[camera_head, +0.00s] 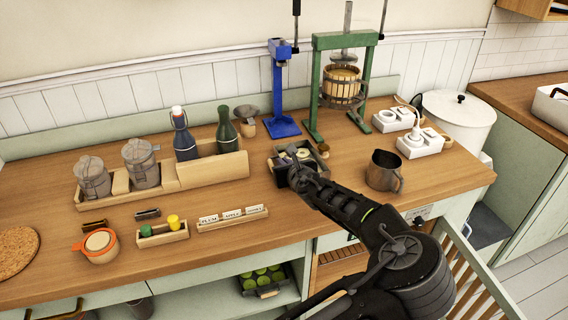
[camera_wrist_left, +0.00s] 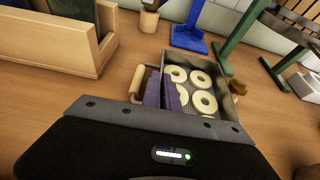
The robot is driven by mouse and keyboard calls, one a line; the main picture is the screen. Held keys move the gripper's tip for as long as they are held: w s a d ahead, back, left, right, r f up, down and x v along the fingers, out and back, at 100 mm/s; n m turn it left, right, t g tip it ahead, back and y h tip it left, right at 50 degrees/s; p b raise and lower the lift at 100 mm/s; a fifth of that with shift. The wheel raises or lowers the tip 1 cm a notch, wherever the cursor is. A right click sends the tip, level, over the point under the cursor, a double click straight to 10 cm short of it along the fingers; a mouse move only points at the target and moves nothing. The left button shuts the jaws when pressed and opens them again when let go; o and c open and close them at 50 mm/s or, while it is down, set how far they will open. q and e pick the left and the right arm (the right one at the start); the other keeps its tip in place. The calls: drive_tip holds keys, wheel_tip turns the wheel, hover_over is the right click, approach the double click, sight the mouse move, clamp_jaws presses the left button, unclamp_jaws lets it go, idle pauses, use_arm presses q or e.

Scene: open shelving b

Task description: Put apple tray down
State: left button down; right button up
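The apple tray is a small dark metal tray with pale apple rings in it; in the head view (camera_head: 279,176) it is at the middle of the wooden counter, partly hidden by my gripper. In the left wrist view the tray (camera_wrist_left: 228,112) shows several rings and a wooden handle (camera_wrist_left: 137,82) on its left side. My left gripper (camera_head: 296,166) reaches it from the lower right. Its purple fingers (camera_wrist_left: 166,92) are close together at the handle-side wall, one on each side, and appear shut on it. The tray looks level, at counter height; contact beneath is hidden. My right gripper is not in view.
A metal mug (camera_head: 384,171) stands to the right and a blue stand (camera_head: 282,95) behind. A green press (camera_head: 343,85) stands behind right. A wooden bottle rack (camera_head: 213,170) is left, with a label holder (camera_head: 232,219) in front. Bare counter lies between the tray and mug.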

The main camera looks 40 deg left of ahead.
use_arm(q)
drive_tip(key=shift+f, duration=0.15)
drive_tip(key=c, duration=1.6)
unclamp_jaws()
drive_tip(key=shift+c, duration=0.2)
drive_tip(key=shift+r, duration=0.25)
drive_tip(key=shift+s+d, duration=0.15)
drive_tip(key=shift+d, duration=0.15)
drive_tip(key=b+v, duration=0.1)
drive_tip(key=v, duration=1)
drive_tip(key=shift+s+d+r, duration=0.1)
drive_tip(key=shift+s, duration=0.1)
drive_tip(key=shift+o, duration=0.3)
